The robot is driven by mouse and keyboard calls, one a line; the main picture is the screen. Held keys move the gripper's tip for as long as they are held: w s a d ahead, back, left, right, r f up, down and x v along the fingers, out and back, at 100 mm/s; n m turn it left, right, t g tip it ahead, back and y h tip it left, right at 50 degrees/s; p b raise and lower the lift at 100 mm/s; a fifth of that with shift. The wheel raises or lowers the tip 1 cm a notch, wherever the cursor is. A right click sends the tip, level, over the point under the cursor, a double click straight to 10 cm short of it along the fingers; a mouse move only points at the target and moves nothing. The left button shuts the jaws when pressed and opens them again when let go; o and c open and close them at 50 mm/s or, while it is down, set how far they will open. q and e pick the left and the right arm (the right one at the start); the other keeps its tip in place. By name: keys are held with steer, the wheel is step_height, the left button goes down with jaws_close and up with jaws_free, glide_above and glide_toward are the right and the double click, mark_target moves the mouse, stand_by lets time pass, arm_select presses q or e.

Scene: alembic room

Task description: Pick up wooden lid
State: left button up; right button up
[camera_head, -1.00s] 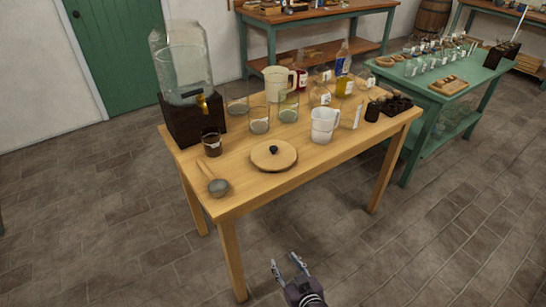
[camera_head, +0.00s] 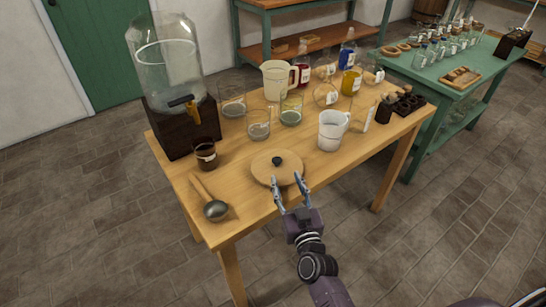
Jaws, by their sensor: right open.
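The round wooden lid (camera_head: 270,174) with a dark knob lies flat near the front edge of the wooden table (camera_head: 245,215). My right gripper (camera_head: 288,183) is open, with its fingertips at the near side of the lid, one finger to either side of its near right part. I cannot tell whether the fingers touch the lid or hover over it. My left gripper is not in view.
A large glass dispenser (camera_head: 170,80) is at the back left.

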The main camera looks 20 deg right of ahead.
mark_target(278, 163)
steer(key=shift+w, duration=0.9)
steer(key=shift+w+r, duration=0.2)
steer(key=shift+w, duration=0.6)
steer(key=w, duration=0.4)
steer(key=shift+f, duration=0.25)
steer(key=shift+w, duration=0.1)
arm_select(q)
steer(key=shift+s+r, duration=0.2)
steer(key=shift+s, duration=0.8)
arm_select(e)
jaws_close()
